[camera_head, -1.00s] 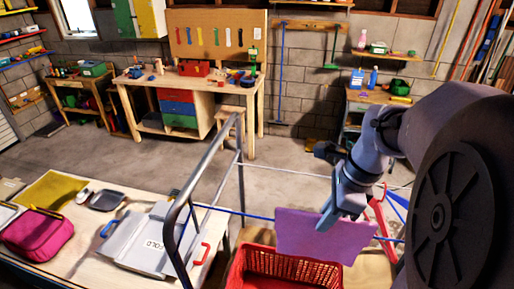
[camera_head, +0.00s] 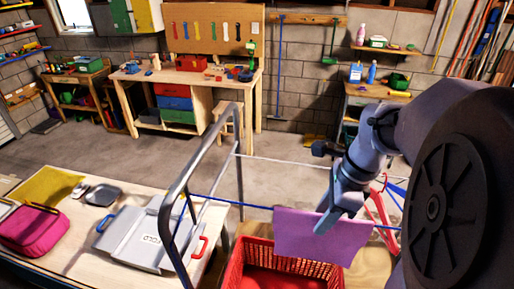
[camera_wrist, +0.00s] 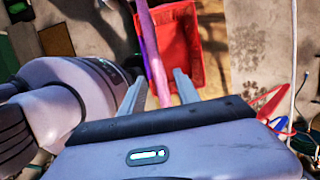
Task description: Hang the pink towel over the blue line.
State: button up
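The pink towel (camera_head: 318,240) hangs spread out, its top edge level with the blue line (camera_head: 245,205), which runs out from both its sides. It appears draped over the line; its far side is hidden. In the wrist view the towel (camera_wrist: 152,50) shows edge-on as a narrow pink strip between my two fingers (camera_wrist: 160,82). The fingers stand apart, with a gap on each side of the towel.
A red basket (camera_head: 245,270) stands below the towel. A grey metal frame (camera_head: 178,190) rises left of it, beside a table with a grey folding board (camera_head: 135,238) and a pink bag (camera_head: 35,230). A red hanger (camera_head: 380,212) is close on the right.

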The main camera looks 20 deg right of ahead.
jog(key=p+v, duration=0.3)
jog(key=v, duration=1.4)
jog(key=a+f+n+t+b, duration=0.1)
jog(key=a+f+n+b, duration=0.6)
jog(key=f+b, duration=0.4)
jog(key=s+a+f+n+t+b, duration=0.1)
jog(key=a+f+n+b, duration=0.6)
jog(key=f+b, duration=0.4)
jog(key=s+a+f+n+t+b, duration=0.1)
jog(key=a+f+n+b, duration=0.6)
jog(key=f, duration=1.3)
jog(key=a+t+b, duration=0.1)
jog(key=a+b, duration=0.1)
jog(key=b, duration=0.2)
jog(key=shift+a+b, duration=0.3)
jog(key=shift+b, duration=0.05)
